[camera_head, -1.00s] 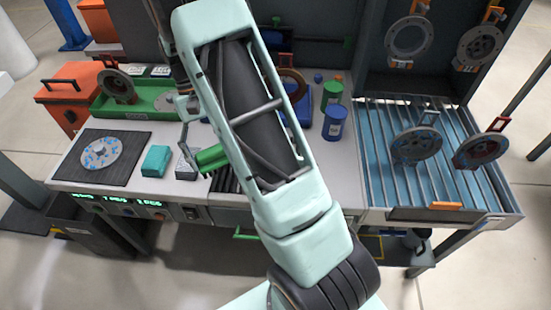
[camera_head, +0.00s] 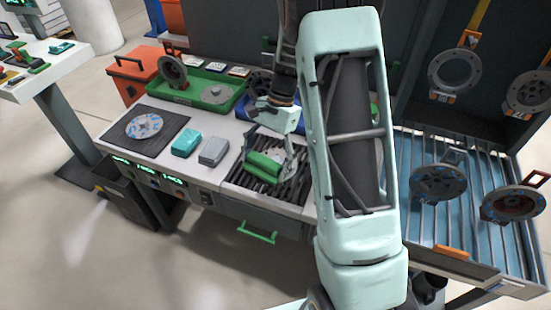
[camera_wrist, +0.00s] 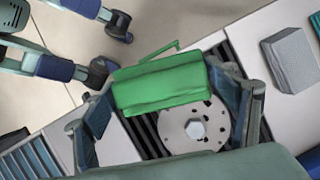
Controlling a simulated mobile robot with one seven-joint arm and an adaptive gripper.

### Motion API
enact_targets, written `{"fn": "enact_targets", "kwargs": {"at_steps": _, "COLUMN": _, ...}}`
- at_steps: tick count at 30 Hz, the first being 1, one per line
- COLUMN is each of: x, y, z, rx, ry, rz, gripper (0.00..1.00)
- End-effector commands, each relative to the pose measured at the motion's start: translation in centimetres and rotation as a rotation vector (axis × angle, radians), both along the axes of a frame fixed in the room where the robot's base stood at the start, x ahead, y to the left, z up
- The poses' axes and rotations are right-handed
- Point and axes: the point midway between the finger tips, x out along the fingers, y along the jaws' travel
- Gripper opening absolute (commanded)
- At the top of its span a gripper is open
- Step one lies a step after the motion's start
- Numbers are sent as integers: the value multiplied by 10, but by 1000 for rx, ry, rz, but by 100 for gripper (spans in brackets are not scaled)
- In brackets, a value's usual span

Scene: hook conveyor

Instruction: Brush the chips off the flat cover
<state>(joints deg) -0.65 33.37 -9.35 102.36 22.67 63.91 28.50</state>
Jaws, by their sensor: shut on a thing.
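My gripper (camera_head: 268,152) is shut on a green brush (camera_head: 264,167), a block-like piece that also shows in the wrist view (camera_wrist: 165,88). It is above the dark slatted grate (camera_head: 240,180). A grey flat cover (camera_wrist: 197,128) with holes and a central hex piece lies on the grate; in the head view it (camera_head: 286,165) is partly hidden by the brush and a finger. The brush overlaps its edge in the wrist view; I cannot tell whether they touch. No loose chips are clearly visible on the cover's exposed part.
A blue-speckled disc (camera_head: 144,125) lies on a black mat (camera_head: 165,140). Teal (camera_head: 187,142) and grey (camera_head: 213,151) blocks lie left of the grate. A green tray (camera_head: 185,95) with round parts stands behind.

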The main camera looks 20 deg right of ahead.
Motion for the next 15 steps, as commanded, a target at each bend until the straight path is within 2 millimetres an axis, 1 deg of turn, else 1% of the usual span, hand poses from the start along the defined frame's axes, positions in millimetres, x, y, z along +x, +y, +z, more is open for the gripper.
{"fn": "enact_targets", "kwargs": {"at_steps": 1, "x": 0, "y": 0, "z": 1, "rx": 2, "ry": -2, "rz": -153, "gripper": 60}}
{"fn": "enact_targets", "kwargs": {"at_steps": 3, "x": 2, "y": 0, "z": 2, "rx": 3, "ry": -2, "rz": -385, "gripper": 60}}
{"fn": "enact_targets", "kwargs": {"at_steps": 6, "x": 6, "y": -4, "z": 4, "rx": 4, "ry": -4, "rz": -701, "gripper": 60}}
{"fn": "enact_targets", "kwargs": {"at_steps": 9, "x": 7, "y": -10, "z": 6, "rx": 4, "ry": -4, "rz": -962, "gripper": 60}}
{"fn": "enact_targets", "kwargs": {"at_steps": 12, "x": 8, "y": -17, "z": 7, "rx": 3, "ry": -5, "rz": -1151, "gripper": 60}}
{"fn": "enact_targets", "kwargs": {"at_steps": 15, "x": 9, "y": -22, "z": 7, "rx": 2, "ry": -6, "rz": -1267, "gripper": 60}}
